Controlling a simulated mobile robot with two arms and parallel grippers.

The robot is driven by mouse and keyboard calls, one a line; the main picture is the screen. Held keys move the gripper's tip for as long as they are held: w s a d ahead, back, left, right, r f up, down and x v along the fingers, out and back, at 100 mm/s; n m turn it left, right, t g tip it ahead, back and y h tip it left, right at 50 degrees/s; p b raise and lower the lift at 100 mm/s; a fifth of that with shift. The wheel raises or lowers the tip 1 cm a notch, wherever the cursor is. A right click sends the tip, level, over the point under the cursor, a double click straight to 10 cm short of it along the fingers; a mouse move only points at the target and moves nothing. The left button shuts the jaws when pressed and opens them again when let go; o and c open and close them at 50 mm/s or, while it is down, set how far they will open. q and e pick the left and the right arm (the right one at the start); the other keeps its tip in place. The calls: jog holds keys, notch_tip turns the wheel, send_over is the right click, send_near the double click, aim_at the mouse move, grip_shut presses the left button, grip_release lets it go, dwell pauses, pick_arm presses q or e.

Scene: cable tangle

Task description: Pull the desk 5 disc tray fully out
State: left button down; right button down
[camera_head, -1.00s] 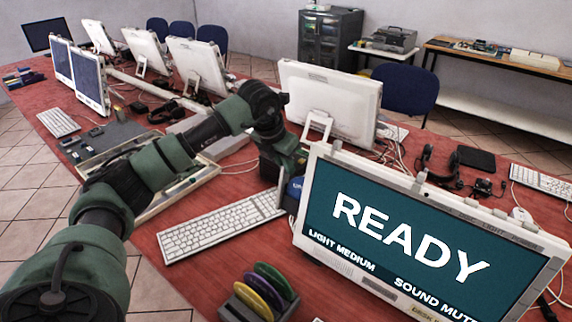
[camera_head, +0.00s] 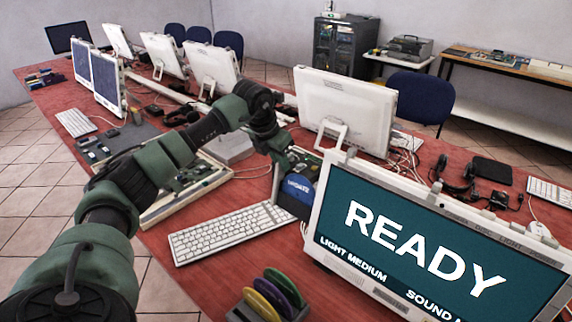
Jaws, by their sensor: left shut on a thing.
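The white desk 5 monitor (camera_head: 432,248) shows READY on its teal screen. A blue disc (camera_head: 300,188) with white lettering shows beside its left edge, next to my left gripper. A thin pale upright strip (camera_head: 276,184) stands just left of the disc; I cannot tell whether it is the tray's front. My left gripper (camera_head: 284,172) is at this spot, shut on what seems to be the disc tray. Its fingertips and the tray's body are mostly hidden by the hand and disc. My right gripper is not in view.
A white keyboard (camera_head: 229,231) lies just left of the gripper. A rack of coloured discs (camera_head: 243,311) stands at the front. Another white monitor (camera_head: 345,100) stands behind. A parts tray (camera_head: 164,209) lies under my left arm. Red tabletop is clear between keyboard and rack.

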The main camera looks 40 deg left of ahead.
pick_arm(q)
jog(key=c, duration=1.8)
grip_release()
jog(key=shift+d, duration=0.1)
jog(key=shift+o, duration=0.2)
jog(key=shift+r, duration=0.15)
jog(key=v, duration=0.7)
jog(key=shift+s+r+b, duration=0.2)
jog(key=shift+r+b, duration=0.05)
jog(key=shift+b, duration=0.2)
jog(key=shift+r, duration=0.1)
